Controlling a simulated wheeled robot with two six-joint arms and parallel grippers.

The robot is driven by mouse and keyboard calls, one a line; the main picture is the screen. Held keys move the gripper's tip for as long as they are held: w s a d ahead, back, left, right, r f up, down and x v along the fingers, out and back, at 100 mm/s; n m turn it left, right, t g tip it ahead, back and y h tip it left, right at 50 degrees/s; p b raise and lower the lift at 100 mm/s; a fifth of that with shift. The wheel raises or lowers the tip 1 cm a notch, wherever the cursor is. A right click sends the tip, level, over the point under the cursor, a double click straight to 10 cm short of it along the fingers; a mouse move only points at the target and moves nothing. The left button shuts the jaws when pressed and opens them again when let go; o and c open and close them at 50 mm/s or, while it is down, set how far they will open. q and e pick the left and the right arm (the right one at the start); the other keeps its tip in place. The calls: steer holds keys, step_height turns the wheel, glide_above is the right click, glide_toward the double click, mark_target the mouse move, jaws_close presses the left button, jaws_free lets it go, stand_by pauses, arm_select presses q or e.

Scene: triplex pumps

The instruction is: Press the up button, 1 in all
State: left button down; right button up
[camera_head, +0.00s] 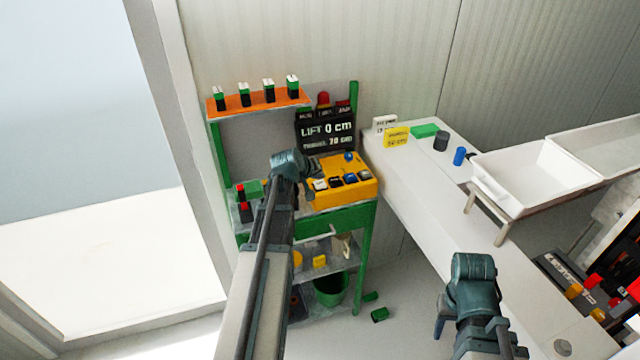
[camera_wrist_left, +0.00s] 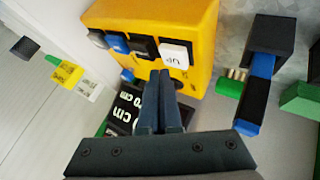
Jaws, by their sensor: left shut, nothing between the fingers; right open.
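The yellow control box (camera_head: 343,192) stands on the green-framed shelf unit and carries a row of buttons. The white up button (camera_head: 320,184) is at the left of the row. In the left wrist view it (camera_wrist_left: 176,53) reads UP, beside black and blue buttons. My left gripper (camera_head: 314,170) is shut and empty. In that view its fingertips (camera_wrist_left: 160,74) point at the box just short of the up button; I cannot tell whether they touch it. A black display (camera_head: 326,131) reads LIFT 0 cm, with a 20 cm line below. My right gripper (camera_head: 468,318) is open, beside the white bench.
An orange shelf (camera_head: 258,104) holds several green-and-black parts. The white bench (camera_head: 405,175) carries a yellow sign (camera_head: 396,137), a green block (camera_head: 423,131) and dark and blue cylinders. A white tray (camera_head: 530,172) stands at right. A green bin (camera_head: 331,290) sits low in the unit.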

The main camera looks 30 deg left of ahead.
mark_target(319, 185)
arm_select(q)
steer(key=shift+f, duration=0.1)
stand_by(0.4)
steer(key=shift+f+b, duration=0.3)
steer(key=shift+b, duration=0.1)
steer(key=shift+f+b, duration=0.5)
steer(key=shift+b, duration=0.05)
stand_by(0.6)
steer(key=shift+r, duration=0.1)
steer(key=shift+r+p, duration=0.85)
steer(key=shift+p, duration=0.1)
step_height(319, 185, up, 5)
steer(key=p, duration=0.5)
